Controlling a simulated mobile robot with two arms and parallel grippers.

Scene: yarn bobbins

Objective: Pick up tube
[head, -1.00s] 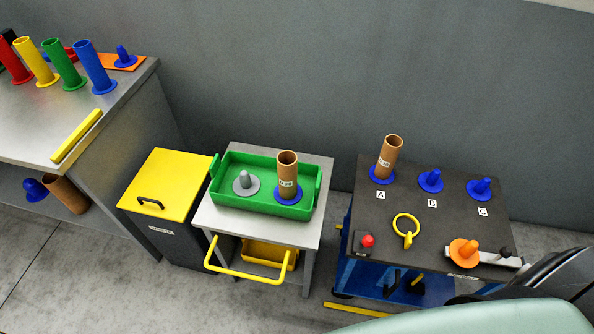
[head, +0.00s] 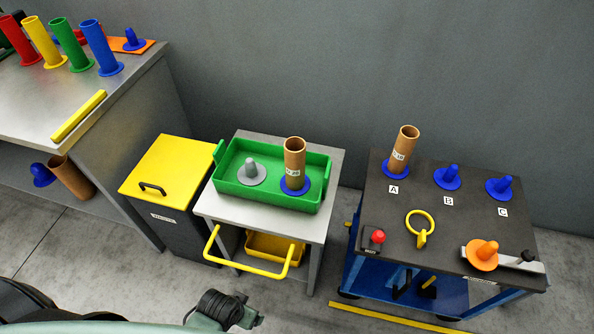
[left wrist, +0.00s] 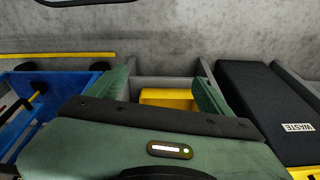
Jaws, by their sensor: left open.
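A brown cardboard tube (head: 294,160) with a white label stands upright on a blue peg base (head: 295,186) in the green tray (head: 318,205). Another cardboard tube (head: 403,150) stands on the blue base at A on the dark cart (head: 390,225). A third brown tube (head: 72,178) lies on the shelf under the left bench. My left gripper (left wrist: 161,88) is open and empty in the left wrist view, its two green fingers apart. Part of my left arm shows at the bottom edge of the head view, well below the tubes. My right gripper is out of view.
A grey peg (head: 250,172) sits beside the tube in the tray. Blue pegs stand at B (head: 447,177) and C (head: 499,188). The cart also holds a yellow ring (head: 420,222), a red button (head: 377,237) and an orange peg (head: 481,255). A yellow-lidded waste bin (head: 172,165) stands left.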

